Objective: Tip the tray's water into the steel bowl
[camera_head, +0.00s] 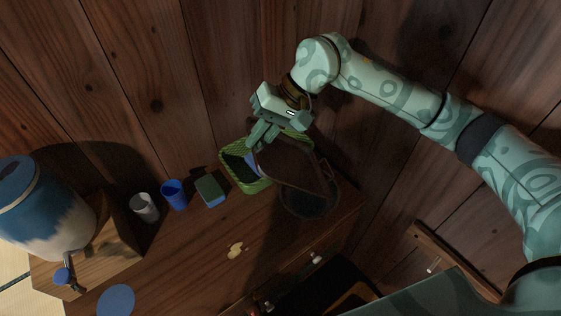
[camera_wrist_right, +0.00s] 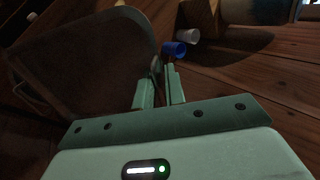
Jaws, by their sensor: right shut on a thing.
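The brown tray (camera_head: 290,165) hangs tilted above the right end of the wooden cabinet top. My right gripper (camera_head: 259,137) is shut on its left edge. In the right wrist view the tray (camera_wrist_right: 85,65) fills the upper left, with the fingers (camera_wrist_right: 163,80) closed at its rim. A dark round vessel, apparently the steel bowl (camera_head: 308,211), stands below the tray, which partly covers it. I cannot make out water in either. My left gripper is not in view.
A green basket (camera_head: 262,186) stands left of the bowl, partly behind the tray. Further left are a green sponge (camera_head: 210,191), a blue cup (camera_head: 174,195), a pale cup (camera_head: 145,207) and a blue-and-white jar with a tap (camera_head: 50,215). A wooden wall stands close behind.

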